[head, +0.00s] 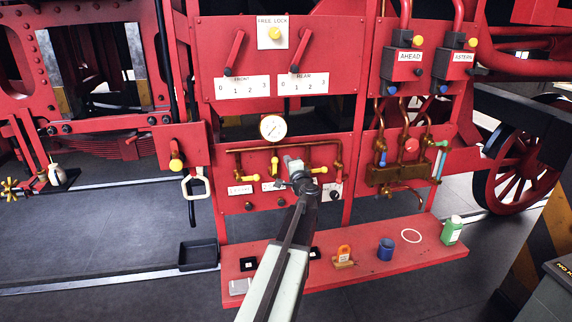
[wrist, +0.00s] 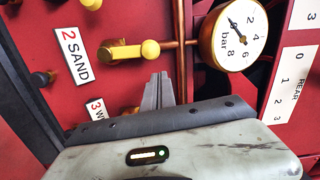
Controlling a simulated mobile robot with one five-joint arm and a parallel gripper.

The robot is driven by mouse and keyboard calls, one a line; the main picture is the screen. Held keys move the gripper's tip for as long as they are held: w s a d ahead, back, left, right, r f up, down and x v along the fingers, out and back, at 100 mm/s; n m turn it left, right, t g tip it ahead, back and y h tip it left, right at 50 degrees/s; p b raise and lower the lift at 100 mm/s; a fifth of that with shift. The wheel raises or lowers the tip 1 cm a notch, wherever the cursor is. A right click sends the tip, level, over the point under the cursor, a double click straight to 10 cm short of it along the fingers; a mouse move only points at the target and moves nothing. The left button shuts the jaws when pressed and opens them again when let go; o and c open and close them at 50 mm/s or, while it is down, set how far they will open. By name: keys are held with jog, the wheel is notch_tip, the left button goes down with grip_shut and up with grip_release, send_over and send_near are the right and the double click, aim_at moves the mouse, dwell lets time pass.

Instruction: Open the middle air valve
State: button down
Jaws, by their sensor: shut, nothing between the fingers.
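The middle valve (head: 275,165) is on the red panel under the gauge, above a small white label. Its yellow handle stands upright. In the wrist view, which is turned sideways, the middle valve's yellow lever (wrist: 130,51) sits beside the label "2 SAND" (wrist: 76,55), its knob end pointing toward the gauge. My gripper (head: 290,161) is just right of this valve in the head view. In the wrist view my gripper (wrist: 159,80) is shut and empty. Its fingertips are near the knob end, with a gap in the picture. Contact cannot be seen.
A left yellow valve (head: 245,173) and a right yellow valve (head: 319,170) flank the middle one, with sideways handles. A brass pipe (wrist: 180,30) and a pressure gauge (head: 272,127) are above. The red shelf (head: 364,275) below carries a blue cup (head: 386,249) and other small items.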

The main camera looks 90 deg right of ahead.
jog(key=s+v, duration=0.2)
jog(key=v, duration=0.8)
jog(key=shift+r, duration=0.2)
jog(key=shift+s, duration=0.1)
